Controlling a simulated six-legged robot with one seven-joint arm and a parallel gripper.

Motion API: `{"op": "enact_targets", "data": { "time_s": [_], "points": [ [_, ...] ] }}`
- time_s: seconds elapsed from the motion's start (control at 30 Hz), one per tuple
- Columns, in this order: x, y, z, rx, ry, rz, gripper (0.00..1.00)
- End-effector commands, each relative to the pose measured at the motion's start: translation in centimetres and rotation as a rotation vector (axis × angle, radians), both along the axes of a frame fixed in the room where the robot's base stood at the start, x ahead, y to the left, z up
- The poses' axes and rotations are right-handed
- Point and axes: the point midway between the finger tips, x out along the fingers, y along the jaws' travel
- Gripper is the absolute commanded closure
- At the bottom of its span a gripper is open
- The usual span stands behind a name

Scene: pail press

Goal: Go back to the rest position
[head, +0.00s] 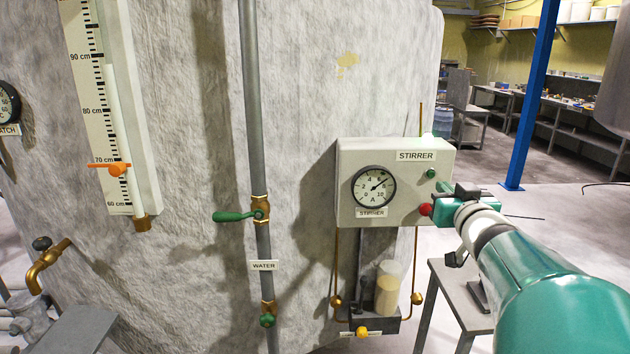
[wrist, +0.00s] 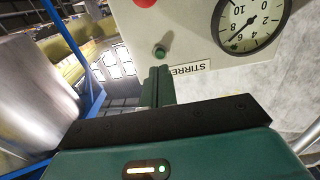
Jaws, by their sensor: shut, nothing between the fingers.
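My gripper (head: 446,190) is at the right side of the stirrer box, close to its front face. In the wrist view its green fingers (wrist: 157,85) are together, with nothing between them. The grey stirrer box (head: 408,157) carries a round gauge (head: 374,186), a green button (head: 431,173) and a red button (head: 425,209). In the wrist view the box is upside down, and the green button (wrist: 160,51) lies just beyond the fingertips. I cannot tell whether the fingertips touch it. The red button (wrist: 148,2) shows at the top edge.
A large grey tank (head: 300,80) fills the left and middle. A water pipe (head: 254,120) with a green-handled valve (head: 235,215) runs down its front. A level scale (head: 110,110) hangs at left. A small grey table (head: 455,285) stands under my arm. A blue post (head: 533,90) stands behind at right.

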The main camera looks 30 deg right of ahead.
Motion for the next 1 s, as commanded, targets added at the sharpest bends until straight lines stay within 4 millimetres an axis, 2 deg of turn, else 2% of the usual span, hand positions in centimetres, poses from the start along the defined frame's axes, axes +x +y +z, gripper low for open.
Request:
{"op": "enact_targets", "data": {
  "time_s": [0.4, 0.47, 0.57, 0.67, 0.77, 0.87, 1.0],
  "points": [
    [0.2, 0.2, 0.0, 0.001, 0.001, -0.001, 1.0],
    [0.6, 0.7, 0.0, 0.003, 0.007, -0.007, 1.0],
    [1.8, 2.6, -0.3, 0.019, 0.034, -0.028, 1.0],
    [3.3, 6.1, -1.4, 0.057, 0.1, -0.048, 1.0],
    [4.4, 10.7, -3.4, 0.114, 0.207, -0.046, 1.0],
    [4.6, 16.2, -6.1, 0.171, 0.346, -0.006, 1.0],
    [3.1, 24.7, -10.2, 0.241, 0.574, 0.111, 1.0]
  ]
}}
